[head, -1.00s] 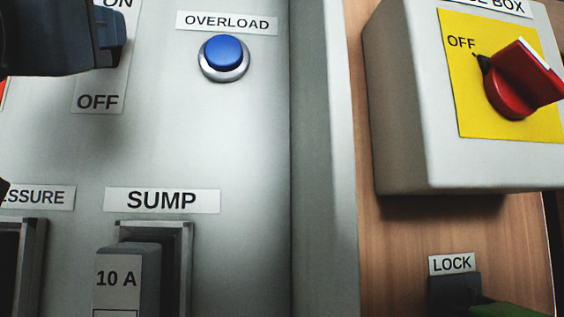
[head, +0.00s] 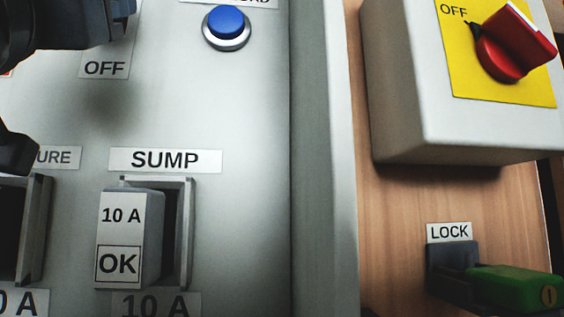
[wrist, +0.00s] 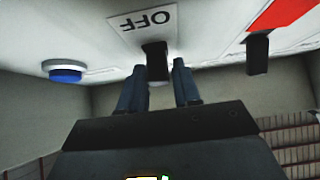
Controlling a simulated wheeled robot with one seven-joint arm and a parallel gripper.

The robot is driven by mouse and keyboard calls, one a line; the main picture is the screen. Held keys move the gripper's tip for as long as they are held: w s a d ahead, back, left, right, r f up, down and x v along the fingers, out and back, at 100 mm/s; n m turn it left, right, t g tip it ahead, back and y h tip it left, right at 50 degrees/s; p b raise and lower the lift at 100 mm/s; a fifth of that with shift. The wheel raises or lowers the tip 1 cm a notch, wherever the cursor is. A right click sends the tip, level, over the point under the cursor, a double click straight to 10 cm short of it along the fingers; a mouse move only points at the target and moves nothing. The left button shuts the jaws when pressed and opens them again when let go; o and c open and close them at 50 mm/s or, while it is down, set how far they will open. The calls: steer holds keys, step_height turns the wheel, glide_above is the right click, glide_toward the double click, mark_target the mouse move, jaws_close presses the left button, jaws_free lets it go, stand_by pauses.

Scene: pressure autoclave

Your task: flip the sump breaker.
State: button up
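The SUMP label (head: 165,160) is on the grey panel in the head view. Below it a grey block marked 10 A and OK (head: 120,240) sticks out of a grey frame. Up and to the left is an OFF label (head: 105,67), which also shows upside down in the wrist view (wrist: 147,20). My gripper (head: 115,8) is at the top left of the head view, above the SUMP block and apart from it. In the wrist view my gripper (wrist: 160,80) has its fingers apart, with a black lever (wrist: 155,60) by the OFF label between or just beyond them. Contact cannot be told.
A blue button (head: 226,22) is right of the OFF label. A grey box with a red rotary switch (head: 510,45) juts out at the upper right. A green part (head: 515,288) sticks out under the LOCK label (head: 449,232). Another black lever (wrist: 257,52) stands near a red patch.

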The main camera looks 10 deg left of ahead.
steer(key=shift+o, duration=1.3)
steer(key=shift+f, duration=0.1)
steer(key=shift+s+f, duration=0.2)
steer(key=shift+f, duration=0.05)
steer(key=s+d+f+b, duration=0.1)
steer(key=s+d, duration=0.2)
steer(key=s, duration=1)
steer(key=shift+s+d+f, duration=0.15)
steer(key=shift+f, duration=0.1)
